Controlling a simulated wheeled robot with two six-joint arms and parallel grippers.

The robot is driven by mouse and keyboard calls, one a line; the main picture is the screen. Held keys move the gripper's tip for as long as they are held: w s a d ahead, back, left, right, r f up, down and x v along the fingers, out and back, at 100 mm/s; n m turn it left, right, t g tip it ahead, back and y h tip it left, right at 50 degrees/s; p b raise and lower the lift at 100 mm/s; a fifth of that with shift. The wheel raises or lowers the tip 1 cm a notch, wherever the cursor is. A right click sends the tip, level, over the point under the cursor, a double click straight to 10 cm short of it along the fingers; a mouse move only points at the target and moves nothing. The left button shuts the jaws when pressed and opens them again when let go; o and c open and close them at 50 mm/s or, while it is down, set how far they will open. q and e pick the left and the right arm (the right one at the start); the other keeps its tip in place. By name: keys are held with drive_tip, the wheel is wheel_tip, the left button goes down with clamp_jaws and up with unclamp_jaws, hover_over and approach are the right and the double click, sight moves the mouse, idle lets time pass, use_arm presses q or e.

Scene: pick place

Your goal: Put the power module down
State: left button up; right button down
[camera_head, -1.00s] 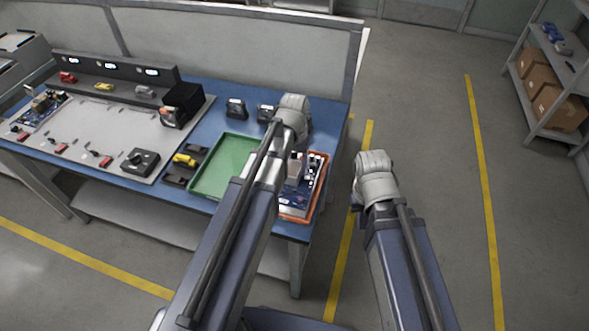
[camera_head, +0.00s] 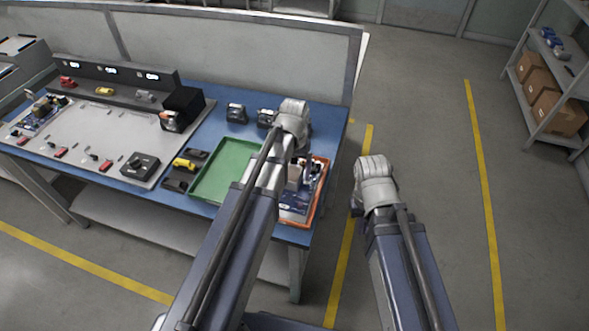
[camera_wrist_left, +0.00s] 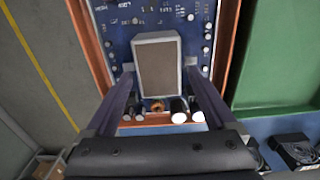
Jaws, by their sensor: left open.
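A light grey box-shaped block, which looks like the power module (camera_wrist_left: 157,68), sits over a blue circuit board (camera_wrist_left: 201,18) in the left wrist view. The board lies in an orange tray (camera_wrist_left: 91,43), which also shows at the table's right end in the head view (camera_head: 322,190). My left gripper (camera_wrist_left: 159,67) is open, with one finger on each side of the block and small gaps visible. In the head view, my left gripper (camera_head: 306,172) is over the tray and partly hides the board. My right arm is held over the floor; its fingers are hidden.
An empty green tray (camera_head: 226,168) lies left of the orange tray on the blue table (camera_head: 225,98). Floor right of the table is clear.

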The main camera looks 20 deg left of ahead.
sight(294, 169)
use_arm(q)
wheel_tip(294, 169, up, 12)
drive_tip(key=p, duration=1.2)
drive_tip(key=s+d+m+y, duration=0.1)
drive_tip(key=s+d+m, duration=0.2)
drive_tip(key=s+d, duration=0.7)
drive_tip(key=s, duration=0.4)
drive_tip(key=shift+s+d+r, duration=0.15)
drive_tip(key=shift+d+r, duration=0.05)
drive_tip(key=shift+d, duration=0.05)
